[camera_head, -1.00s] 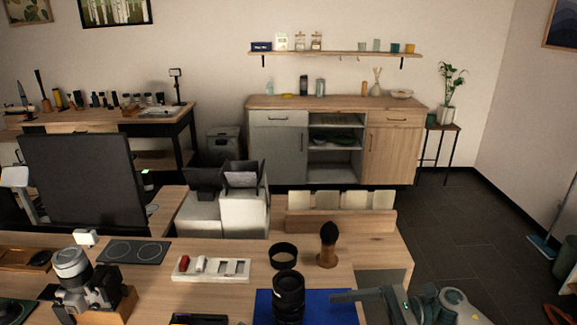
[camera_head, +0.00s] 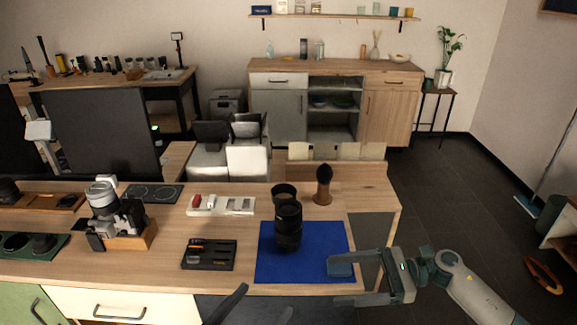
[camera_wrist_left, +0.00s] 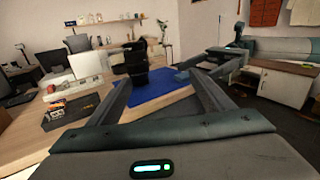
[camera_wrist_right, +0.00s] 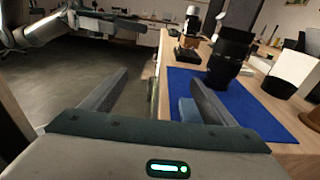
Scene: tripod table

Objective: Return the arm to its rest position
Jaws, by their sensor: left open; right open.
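My right gripper (camera_head: 338,284) is open near the right front corner of the blue mat (camera_head: 301,266). A small blue piece (camera_head: 340,266), perhaps a folded cloth, shows by its far finger. In the right wrist view this piece (camera_wrist_right: 187,109) appears between the open fingers, with no grip on it visible. My left gripper (camera_head: 258,311) is open and empty at the front edge of the table, partly cut off by the frame. A black camera lens (camera_head: 288,228) stands upright on the mat, apart from both grippers.
A black tool tray (camera_head: 209,254) lies left of the mat. A camera on a wooden stand (camera_head: 128,236), a white tray (camera_head: 221,205), a black ring (camera_head: 284,190) and a brush (camera_head: 324,186) stand farther back. The floor right of the table is open.

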